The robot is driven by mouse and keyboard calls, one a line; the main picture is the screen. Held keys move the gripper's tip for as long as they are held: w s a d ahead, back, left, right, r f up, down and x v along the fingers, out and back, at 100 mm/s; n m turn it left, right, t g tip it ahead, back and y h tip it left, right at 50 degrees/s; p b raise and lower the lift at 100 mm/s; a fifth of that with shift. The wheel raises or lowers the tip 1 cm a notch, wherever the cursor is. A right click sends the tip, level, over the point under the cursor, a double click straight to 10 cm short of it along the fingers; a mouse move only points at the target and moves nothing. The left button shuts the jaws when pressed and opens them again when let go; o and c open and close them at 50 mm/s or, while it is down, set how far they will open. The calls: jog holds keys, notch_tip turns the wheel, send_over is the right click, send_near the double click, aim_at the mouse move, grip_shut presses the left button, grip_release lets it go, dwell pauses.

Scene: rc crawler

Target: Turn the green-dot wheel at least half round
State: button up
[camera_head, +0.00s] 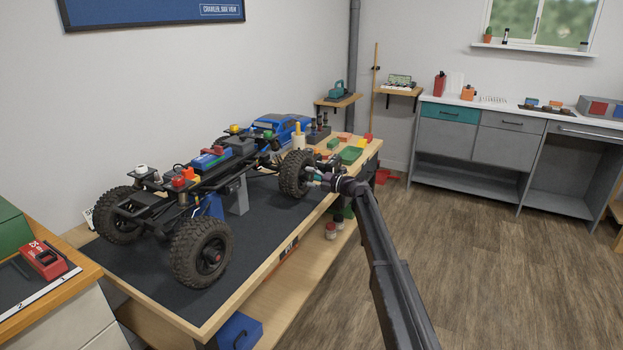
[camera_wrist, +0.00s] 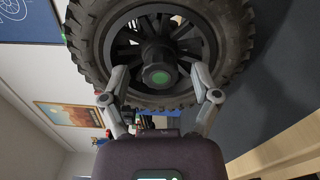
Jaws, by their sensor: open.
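The green-dot wheel (camera_wrist: 160,75) fills the upper part of the wrist view, a knobbly black tyre with a spoked rim and a green dot at its hub. In the head view this wheel (camera_head: 294,174) is at the far right corner of the crawler (camera_head: 213,171). My gripper (camera_wrist: 161,88) is open, with one finger on each side of the hub, in front of the wheel face. I cannot tell whether the fingers touch the rim. In the head view my gripper (camera_head: 320,178) is at the wheel's outer side, and the green dot is hidden.
The crawler stands raised on a grey stand (camera_head: 236,198) over a dark mat (camera_head: 150,290) on the wooden bench. A blue body shell (camera_head: 279,127) and coloured trays (camera_head: 351,154) lie at the bench's far end. Open floor (camera_head: 470,250) is to the right.

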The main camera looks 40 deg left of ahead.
jog(key=w+d, duration=0.2)
jog(key=d, duration=1)
jog(key=shift+a, duration=0.1)
dwell(0.4)
jog(key=s+d+f+n+t+h, duration=0.1)
jog(key=s+d+f+n+h, duration=0.4)
jog(key=d, duration=0.8)
jog(key=s+d+f+n+t+h, duration=0.1)
jog(key=d+f+n, duration=0.45)
jog(key=d, duration=0.75)
jog(key=s+d+f+n+t+h, duration=0.1)
jog(key=s+d+f+n+h, duration=0.2)
jog(key=d+n, duration=0.75)
jog(key=s+d+f+n+h, duration=0.1)
jog(key=s+d+n+h, duration=0.2)
jog(key=s+d, duration=0.3)
jog(key=s+d+f+n+h, duration=0.2)
jog(key=s+d, duration=0.5)
jog(key=d, duration=1)
jog(key=s+d+f+n+h, duration=0.2)
jog(key=s+d+n, duration=0.4)
jog(key=d, duration=0.5)
jog(key=shift+s+d+h, duration=0.35)
jog(key=shift+s+h, duration=0.15)
jog(key=shift+h, duration=0.4)
